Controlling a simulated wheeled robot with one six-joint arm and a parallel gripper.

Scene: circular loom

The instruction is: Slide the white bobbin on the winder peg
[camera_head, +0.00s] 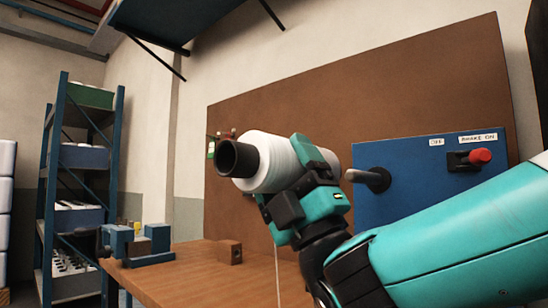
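The white bobbin (271,160), a thread-wound cylinder with a dark hollow tube end (238,159), is held above the bench in the middle of the view. It lies nearly sideways, its open dark end facing left and toward the camera. My teal and black gripper (291,187) is shut on its right part, hiding some of it. The winder peg (358,176), with a pale tip and dark collar, sticks out leftward from the blue winder panel (425,190), to the right of the bobbin. The bobbin is apart from the peg in the picture; their depth gap is unclear.
A lever with a red knob (480,156) sits on the panel beneath labels reading OFF and BRAKE ON. The wooden bench (190,280) bears a blue vise (140,246) and a small brown block (229,252). A shelf rack (80,190) stands left. A brown board (400,90) stands behind.

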